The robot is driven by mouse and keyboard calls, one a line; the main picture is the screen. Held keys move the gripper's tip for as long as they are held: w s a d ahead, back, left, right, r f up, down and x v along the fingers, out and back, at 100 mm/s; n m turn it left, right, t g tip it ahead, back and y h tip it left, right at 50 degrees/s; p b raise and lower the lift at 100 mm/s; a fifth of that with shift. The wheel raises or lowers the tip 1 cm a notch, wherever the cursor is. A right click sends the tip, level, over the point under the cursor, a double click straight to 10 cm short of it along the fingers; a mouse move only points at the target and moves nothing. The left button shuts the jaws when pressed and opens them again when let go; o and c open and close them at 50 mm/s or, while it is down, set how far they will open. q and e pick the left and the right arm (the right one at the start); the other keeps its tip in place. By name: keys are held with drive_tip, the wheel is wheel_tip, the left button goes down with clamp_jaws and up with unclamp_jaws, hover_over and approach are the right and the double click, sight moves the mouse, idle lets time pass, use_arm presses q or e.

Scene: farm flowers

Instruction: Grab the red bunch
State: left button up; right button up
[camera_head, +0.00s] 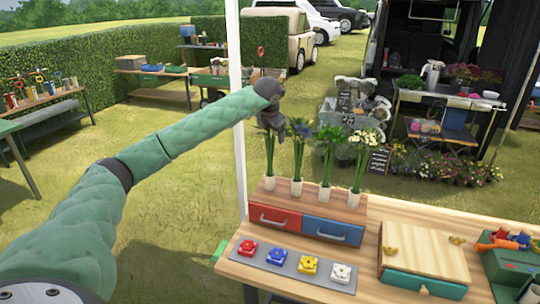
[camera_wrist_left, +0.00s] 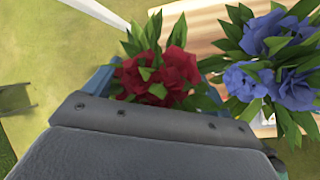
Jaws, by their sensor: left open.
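The red bunch (camera_wrist_left: 176,68) shows in the left wrist view as dark red blooms with green leaves. In the head view its green stems (camera_head: 270,152) stand upright in a white wrap at the left end of the row, and its blooms are hidden behind my gripper. My left gripper (camera_head: 272,122) is at the top of this bunch, open. In the left wrist view its bluish fingers show on either side of the red blooms. I cannot tell whether they touch them. My right gripper is out of view.
The blue bunch (camera_head: 298,132) stands close to the right, then a leafy bunch (camera_head: 326,142) and a white bunch (camera_head: 360,142). They stand on a wooden box with a red drawer (camera_head: 274,218) and a blue drawer (camera_head: 332,231). A white post (camera_head: 236,100) rises close to my left arm.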

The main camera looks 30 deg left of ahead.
use_arm(q)
drive_tip(key=shift+c, duration=0.2)
drive_tip(key=c, duration=1.3)
drive_tip(key=shift+c, duration=0.2)
